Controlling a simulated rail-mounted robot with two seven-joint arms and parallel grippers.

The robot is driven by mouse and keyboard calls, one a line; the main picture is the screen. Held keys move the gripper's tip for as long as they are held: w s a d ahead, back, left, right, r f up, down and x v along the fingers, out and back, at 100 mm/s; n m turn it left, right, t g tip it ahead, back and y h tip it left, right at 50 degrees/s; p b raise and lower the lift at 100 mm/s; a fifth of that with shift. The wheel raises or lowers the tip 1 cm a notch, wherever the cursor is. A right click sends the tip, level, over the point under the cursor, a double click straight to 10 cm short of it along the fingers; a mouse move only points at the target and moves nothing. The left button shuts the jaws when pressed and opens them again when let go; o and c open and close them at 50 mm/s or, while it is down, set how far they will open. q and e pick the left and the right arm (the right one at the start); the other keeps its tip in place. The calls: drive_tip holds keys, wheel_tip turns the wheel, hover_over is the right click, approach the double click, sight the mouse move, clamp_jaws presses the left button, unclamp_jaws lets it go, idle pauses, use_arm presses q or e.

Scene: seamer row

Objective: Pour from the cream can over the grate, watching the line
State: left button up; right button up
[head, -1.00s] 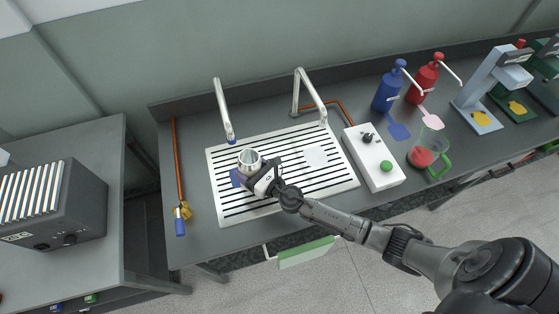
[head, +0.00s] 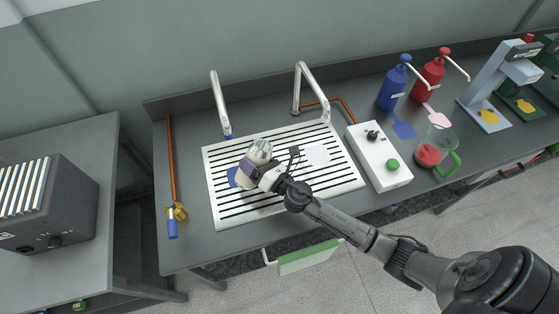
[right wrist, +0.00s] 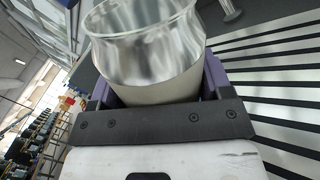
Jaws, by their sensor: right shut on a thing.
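The cream can (head: 261,149) is a small pitcher with a shiny metal upper part and a cream lower band; it fills the top of the right wrist view (right wrist: 150,55). My right gripper (head: 254,168) is shut on its lower part, with purple fingers on either side. The can is above the left part of the grate (head: 290,190), a white plate with dark slots, and is tilted, its mouth turned towards the back. No stream is visible, and the contents and any line inside cannot be made out. My left gripper is not in view.
Two bent metal spouts (head: 219,104) (head: 313,92) stand behind the grate. A blue patch (head: 232,177) and a white patch (head: 317,154) lie on it. To its right are a white control box (head: 378,157) and a green-handled jug (head: 434,152); blue and red pump bottles stand behind.

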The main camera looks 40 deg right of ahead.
drive_tip(key=shift+d+f+m+b, duration=0.2)
drive_tip(key=shift+f+m+b, duration=0.1)
drive_tip(key=shift+m+b, duration=0.25)
drive_tip(key=shift+f+m+b, duration=0.2)
drive_tip(key=shift+m+b, duration=0.4)
drive_tip(key=shift+m, duration=0.55)
drive_tip(key=shift+t+h, duration=0.3)
drive_tip(key=shift+a+m+b, duration=0.1)
drive_tip(key=shift+m+b, duration=0.3)
drive_tip(key=shift+f, duration=0.1)
drive_tip(key=shift+m+b, duration=0.3)
drive_tip(key=shift+m, duration=0.2)
drive_tip(key=shift+f, duration=0.1)
drive_tip(key=shift+a+m+b, duration=0.1)
drive_tip(key=shift+m+b, duration=0.25)
drive_tip(key=shift+m, duration=0.05)
